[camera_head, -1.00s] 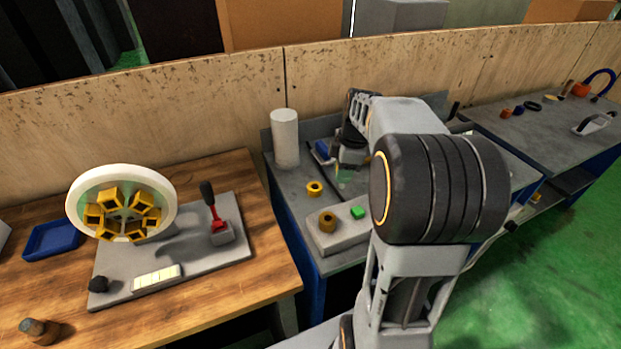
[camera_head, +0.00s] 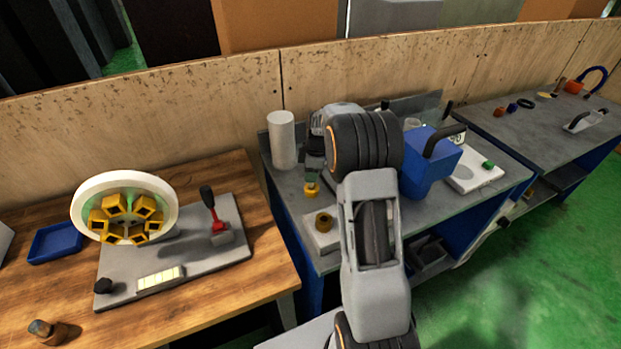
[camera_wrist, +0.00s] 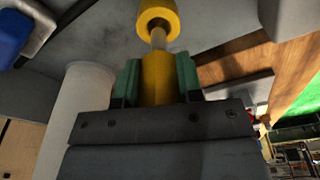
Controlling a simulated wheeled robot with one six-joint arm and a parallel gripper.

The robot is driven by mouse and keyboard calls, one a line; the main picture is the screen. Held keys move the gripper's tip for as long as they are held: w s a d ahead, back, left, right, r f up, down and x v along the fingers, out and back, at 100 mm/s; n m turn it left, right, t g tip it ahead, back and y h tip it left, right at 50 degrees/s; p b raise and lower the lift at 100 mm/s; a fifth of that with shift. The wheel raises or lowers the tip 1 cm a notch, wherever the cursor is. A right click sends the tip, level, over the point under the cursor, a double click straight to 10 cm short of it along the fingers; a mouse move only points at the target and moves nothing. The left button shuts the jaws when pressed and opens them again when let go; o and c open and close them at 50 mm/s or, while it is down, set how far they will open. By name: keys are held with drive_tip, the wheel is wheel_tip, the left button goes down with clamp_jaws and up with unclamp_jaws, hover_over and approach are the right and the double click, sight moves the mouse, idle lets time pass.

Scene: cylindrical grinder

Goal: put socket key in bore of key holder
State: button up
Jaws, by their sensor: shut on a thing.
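My gripper (camera_wrist: 157,78) has green finger pads shut on the yellow handle of the socket key (camera_wrist: 157,82). The key's thin grey shaft points away from the jaws. Its far end meets a yellow ring-shaped piece with a hole, apparently the key holder (camera_wrist: 158,14). I cannot tell whether the tip is inside the bore or only in front of it. In the head view my gripper (camera_head: 313,172) points down just above the yellow holder (camera_head: 311,189) on the grey bench; the key is not clearly seen there.
A white cylinder (camera_head: 282,140) stands left of my gripper. A brown-yellow ring (camera_head: 323,222) sits on a grey block in front. A blue container (camera_head: 430,165) with a black handle is to the right. The wooden table (camera_head: 230,285) holds a round fixture (camera_head: 125,210).

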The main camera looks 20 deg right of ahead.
drive_tip(key=shift+f, duration=1.35)
drive_tip(key=shift+f, duration=0.1)
drive_tip(key=shift+f, duration=0.15)
drive_tip(key=o, duration=0.9)
drive_tip(key=shift+o, duration=0.2)
